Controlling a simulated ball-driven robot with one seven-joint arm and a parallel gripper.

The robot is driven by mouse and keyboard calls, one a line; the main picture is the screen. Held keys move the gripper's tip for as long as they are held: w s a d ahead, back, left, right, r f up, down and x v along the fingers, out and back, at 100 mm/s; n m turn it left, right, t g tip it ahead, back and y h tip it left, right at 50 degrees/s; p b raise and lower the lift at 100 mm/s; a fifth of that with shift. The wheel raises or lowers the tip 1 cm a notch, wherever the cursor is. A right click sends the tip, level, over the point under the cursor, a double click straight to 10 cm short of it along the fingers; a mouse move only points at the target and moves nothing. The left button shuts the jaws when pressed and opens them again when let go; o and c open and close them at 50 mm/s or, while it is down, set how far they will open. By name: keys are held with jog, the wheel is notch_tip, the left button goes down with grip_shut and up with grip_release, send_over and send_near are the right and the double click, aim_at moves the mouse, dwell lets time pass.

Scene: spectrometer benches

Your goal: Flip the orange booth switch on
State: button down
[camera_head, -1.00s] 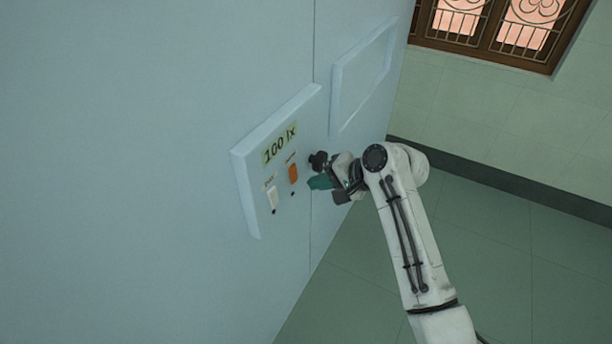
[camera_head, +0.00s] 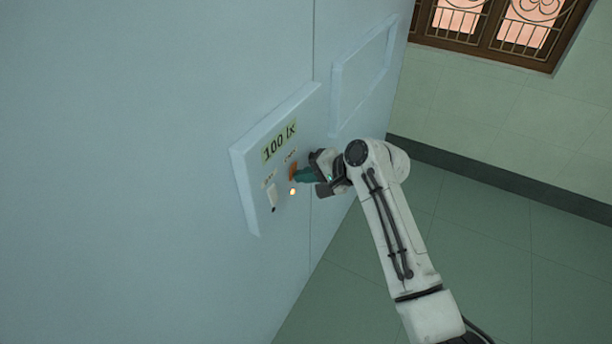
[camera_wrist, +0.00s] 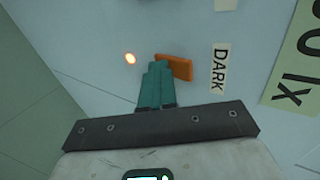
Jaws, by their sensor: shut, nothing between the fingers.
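The orange switch (camera_head: 292,172) sits on the wall panel, beside a white switch (camera_head: 271,196). In the wrist view the orange switch (camera_wrist: 175,67) lies just beyond and to the right of my fingertips, under a label reading DARK (camera_wrist: 219,68). The fingers (camera_wrist: 158,70) hide part of the switch.
The panel (camera_head: 241,185) stands out from the pale blue wall and carries a display reading 100 lx (camera_head: 280,141). A raised rectangular frame (camera_head: 337,103) is on the wall to the right. Open green floor (camera_head: 480,260) lies at right, below a barred window (camera_head: 500,30).

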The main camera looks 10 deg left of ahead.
jog(key=shift+a+r, duration=0.1)
jog(key=shift+r, duration=0.05)
jog(key=shift+r+p, duration=0.8)
jog(key=shift+p, duration=0.05)
